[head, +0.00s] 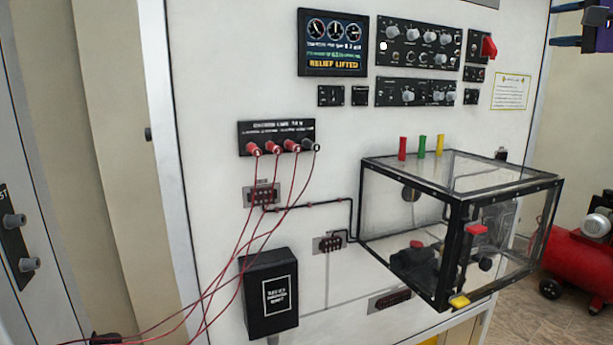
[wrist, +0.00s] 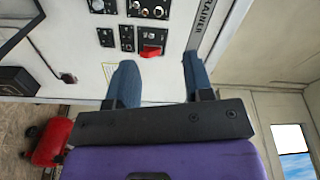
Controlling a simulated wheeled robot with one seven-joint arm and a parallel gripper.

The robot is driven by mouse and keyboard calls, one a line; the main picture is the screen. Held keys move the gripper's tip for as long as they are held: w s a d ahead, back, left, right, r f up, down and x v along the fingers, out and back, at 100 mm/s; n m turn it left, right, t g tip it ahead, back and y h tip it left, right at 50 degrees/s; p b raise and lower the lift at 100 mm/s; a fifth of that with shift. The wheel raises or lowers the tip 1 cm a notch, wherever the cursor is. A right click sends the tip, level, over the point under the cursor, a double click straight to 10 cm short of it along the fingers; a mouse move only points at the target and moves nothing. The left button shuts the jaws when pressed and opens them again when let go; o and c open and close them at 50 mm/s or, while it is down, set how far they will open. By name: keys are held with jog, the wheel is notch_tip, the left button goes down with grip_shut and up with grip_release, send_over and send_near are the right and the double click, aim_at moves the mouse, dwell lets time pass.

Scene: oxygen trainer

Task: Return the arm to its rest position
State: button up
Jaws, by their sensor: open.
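My gripper (wrist: 160,61) is open and empty in the wrist view, its two blue fingers spread apart in front of the trainer panel. Part of my gripper (head: 555,25) also shows at the top right edge of the head view, to the right of the panel and apart from it. The white trainer panel (head: 230,70) carries a display (head: 333,42) reading "RELIEF LIFTED". A red switch handle (head: 489,46) sits near the panel's upper right; it also shows between the fingers in the wrist view (wrist: 151,51). The rest of my arm is out of the head view.
A clear box with a black frame (head: 447,200) juts out from the panel at the right. Red cables (head: 235,262) hang from the sockets down to the lower left. A black box (head: 268,295) is mounted low. A red compressor (head: 577,262) stands on the floor at the right.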

jog(key=s+a+f+n+g, duration=0.5)
jog(key=s+a+f+g, duration=0.4)
jog(key=a+f, duration=0.65)
jog(key=s+a+f+n+g+h, duration=0.3)
jog(key=s+f+n+h, duration=0.2)
jog(key=s+f, duration=1)
jog(key=shift+s+f+n+h, duration=0.2)
jog(key=shift+s+n+h, duration=0.1)
jog(key=shift+s+h, duration=0.25)
jog(key=shift+w+a, duration=0.15)
jog(key=shift+w, duration=0.05)
